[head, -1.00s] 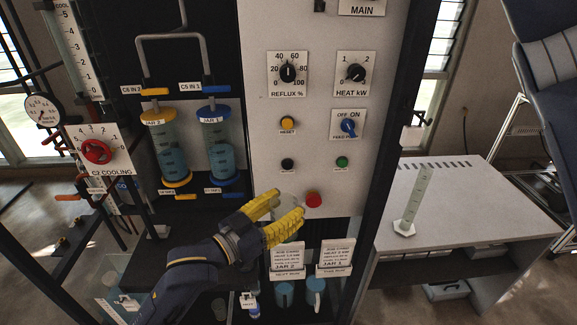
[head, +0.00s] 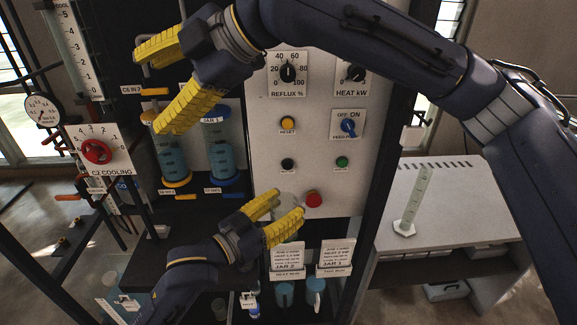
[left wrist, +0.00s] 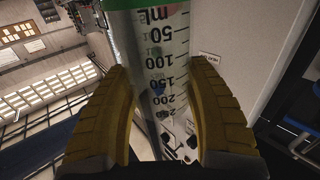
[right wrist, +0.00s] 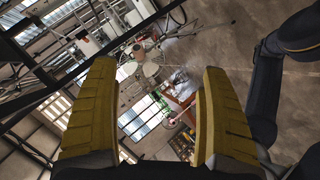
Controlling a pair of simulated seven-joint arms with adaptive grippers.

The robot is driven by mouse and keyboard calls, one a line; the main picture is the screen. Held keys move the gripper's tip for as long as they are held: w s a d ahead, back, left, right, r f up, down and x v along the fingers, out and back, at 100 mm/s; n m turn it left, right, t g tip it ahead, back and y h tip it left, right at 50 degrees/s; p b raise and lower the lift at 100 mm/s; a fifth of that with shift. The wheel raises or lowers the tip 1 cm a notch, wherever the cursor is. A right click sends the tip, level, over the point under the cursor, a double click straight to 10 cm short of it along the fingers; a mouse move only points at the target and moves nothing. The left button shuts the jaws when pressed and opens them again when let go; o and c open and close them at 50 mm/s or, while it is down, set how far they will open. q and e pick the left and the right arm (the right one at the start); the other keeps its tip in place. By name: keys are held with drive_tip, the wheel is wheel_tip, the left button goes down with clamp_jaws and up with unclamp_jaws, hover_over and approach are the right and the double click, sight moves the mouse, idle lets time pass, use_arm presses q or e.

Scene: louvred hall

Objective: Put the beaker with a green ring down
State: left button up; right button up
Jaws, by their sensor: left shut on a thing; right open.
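My left gripper (head: 283,212) is shut on the beaker with a green ring, in front of the panel's lower part. In the left wrist view the clear beaker (left wrist: 160,50) stands between both yellow fingers, with black ml marks and a green band at the top edge. In the head view only a pale, see-through piece of the beaker (head: 287,204) shows between the fingers; the rest is hidden or hard to make out. My right gripper (head: 148,85) is open and empty, in front of the jars at upper left. Its fingers are wide apart in the right wrist view (right wrist: 157,75).
A red button (head: 313,199) is close beside the left fingers. Cards for JAR 2 (head: 287,256) and JAR 1 (head: 335,254) hang below, above blue vessels. The blue-topped jar (head: 221,155) stands behind the right gripper. A white bench (head: 460,205) at right holds a tall cylinder (head: 415,195).

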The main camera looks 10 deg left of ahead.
wheel_tip(320, 180, down, 6)
drive_tip(key=d+r+m+h, duration=0.1)
drive_tip(key=d+m+h, duration=0.1)
drive_tip(key=m, duration=0.1)
drive_tip(key=m+h, duration=0.9)
drive_tip(key=m, duration=0.7)
hover_over(283, 206)
drive_tip(key=s+d, duration=0.2)
drive_tip(key=s, duration=0.2)
wheel_tip(283, 206, down, 12)
drive_tip(key=f, duration=0.1)
drive_tip(key=shift+n+t+y, duration=0.3)
drive_tip(key=f, duration=0.3)
drive_tip(key=a+f, duration=0.1)
drive_tip(key=f, duration=0.3)
drive_tip(key=w+f, duration=0.1)
drive_tip(key=f, duration=0.2)
drive_tip(key=shift+a+f, duration=0.2)
drive_tip(key=shift+a, duration=0.1)
